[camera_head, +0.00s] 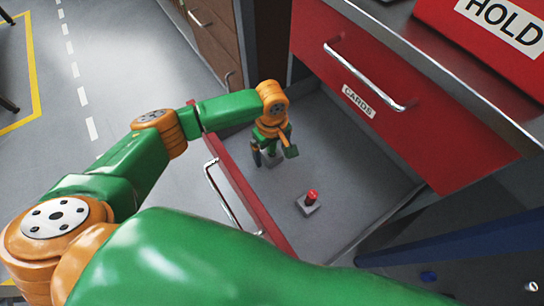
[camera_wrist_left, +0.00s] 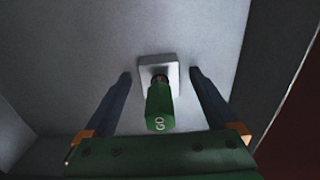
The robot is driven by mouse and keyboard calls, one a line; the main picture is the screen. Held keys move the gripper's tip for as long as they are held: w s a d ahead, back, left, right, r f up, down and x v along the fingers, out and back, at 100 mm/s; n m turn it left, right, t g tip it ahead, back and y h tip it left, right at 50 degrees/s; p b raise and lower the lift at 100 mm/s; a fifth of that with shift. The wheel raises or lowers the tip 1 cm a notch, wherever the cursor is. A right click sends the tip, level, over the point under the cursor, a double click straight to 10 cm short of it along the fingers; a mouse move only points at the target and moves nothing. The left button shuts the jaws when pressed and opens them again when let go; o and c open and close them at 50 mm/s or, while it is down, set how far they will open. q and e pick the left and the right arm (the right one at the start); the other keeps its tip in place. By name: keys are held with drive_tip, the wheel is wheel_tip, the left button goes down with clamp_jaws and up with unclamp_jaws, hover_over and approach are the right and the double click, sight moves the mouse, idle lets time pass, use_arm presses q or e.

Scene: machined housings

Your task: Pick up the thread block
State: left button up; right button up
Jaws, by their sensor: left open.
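A small grey block with a green plug marked GO (camera_wrist_left: 158,105) stands on the drawer floor in the left wrist view. Its grey base (camera_wrist_left: 157,64) shows beyond the plug. My left gripper (camera_wrist_left: 160,74) is open, with one finger on each side of the block and a gap on both sides. In the head view the left gripper (camera_head: 268,152) reaches down into the open drawer, and the arm partly hides this block. A second grey block with a red plug (camera_head: 312,198) stands apart, nearer the drawer's front. Which one is the thread block is not labelled. My right gripper is out of view.
The open drawer has a red front (camera_head: 245,195) with a metal handle and a grey floor (camera_head: 345,160). A shut red drawer labelled CARDS (camera_head: 400,120) overhangs on the right. A red box marked HOLD (camera_head: 490,40) sits on top. Drawer floor around the blocks is clear.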

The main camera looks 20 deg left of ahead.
use_arm(q)
drive_tip(key=shift+r, duration=0.1)
clamp_jaws()
